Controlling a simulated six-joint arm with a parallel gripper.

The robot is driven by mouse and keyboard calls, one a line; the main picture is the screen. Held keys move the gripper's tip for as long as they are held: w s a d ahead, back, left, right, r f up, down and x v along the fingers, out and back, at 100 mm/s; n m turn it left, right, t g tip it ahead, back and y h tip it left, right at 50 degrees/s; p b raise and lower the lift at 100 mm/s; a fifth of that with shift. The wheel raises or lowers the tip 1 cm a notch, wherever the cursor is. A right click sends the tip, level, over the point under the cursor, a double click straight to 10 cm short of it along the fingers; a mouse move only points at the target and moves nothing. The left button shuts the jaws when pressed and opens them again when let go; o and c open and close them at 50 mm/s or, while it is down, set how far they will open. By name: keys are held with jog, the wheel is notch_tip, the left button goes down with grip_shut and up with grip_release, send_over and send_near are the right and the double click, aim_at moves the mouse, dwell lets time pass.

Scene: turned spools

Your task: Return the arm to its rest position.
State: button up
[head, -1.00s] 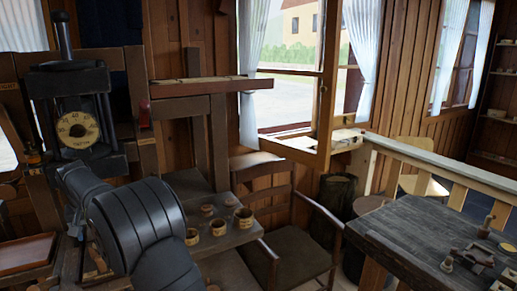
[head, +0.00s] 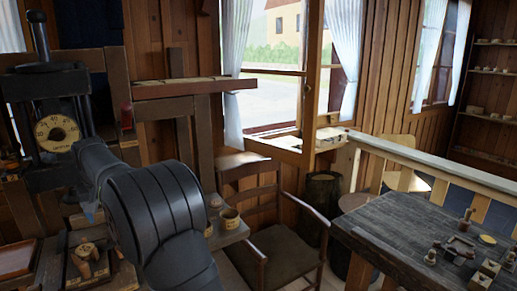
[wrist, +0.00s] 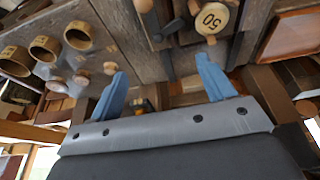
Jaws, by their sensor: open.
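My gripper (wrist: 161,88) shows in the wrist view with its two blue fingers wide apart and nothing between them. In the head view light wooden spools (head: 88,258) sit in a dark tray (head: 72,283) at lower left. Several round wooden pieces, among them a ring-like one (wrist: 79,36), rest on a grey board (wrist: 110,50) left of the fingers.
A press with a dial (head: 57,133) stands at the left. A reddish tray (head: 14,256) lies at lower left and shows in the wrist view (wrist: 290,33). A chair (head: 280,250) and dark table (head: 400,238) are to the right.

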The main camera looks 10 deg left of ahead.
jog(key=w+d+f+n+g, duration=0.1)
jog(key=w+d+f+n, duration=0.2)
jog(key=w, duration=0.9)
jog(key=w+d+f+n+g+y, duration=0.1)
jog(key=w+d+f+n, duration=0.2)
jog(key=w, duration=1)
jog(key=shift+w+d+f+n+g, duration=0.25)
jog(key=shift+d+n, duration=1.65)
jog(key=shift+d, duration=0.95)
